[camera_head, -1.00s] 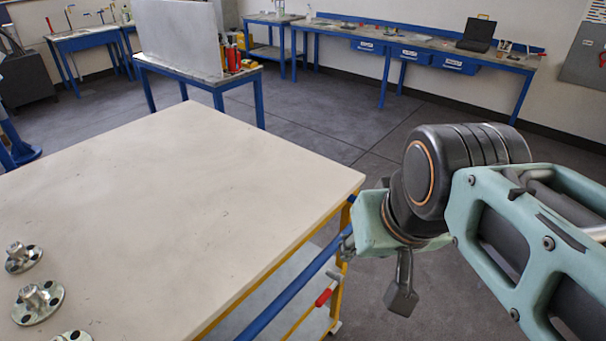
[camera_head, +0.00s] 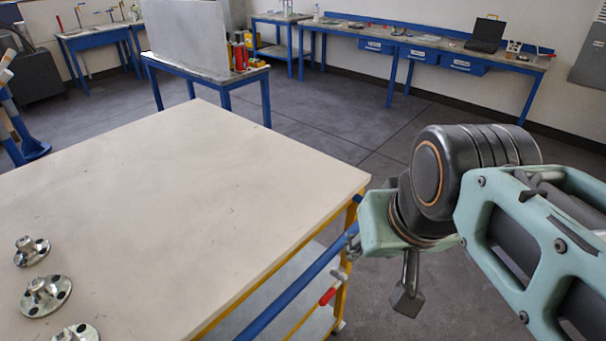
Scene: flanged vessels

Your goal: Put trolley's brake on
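The trolley (camera_head: 200,190) has a cream top, a yellow frame, a blue side rail and a lower shelf. A lever with a red grip (camera_head: 328,296) is at its right side, below the top; I cannot tell whether it is the brake or how it is set. My gripper (camera_head: 405,290) is at the end of my arm, right of the trolley's near right side. Only a dark finger-like part hanging down shows clearly; the rest is hidden by the wrist. I see nothing held. The gripper looks apart from the red lever. The trolley's wheels are not clearly visible.
Several metal flanged parts (camera_head: 46,295) stand at the trolley top's left front. A blue table with a grey panel (camera_head: 185,40) stands behind. Blue workbenches (camera_head: 400,42) line the back wall. The dark floor (camera_head: 340,115) between is clear.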

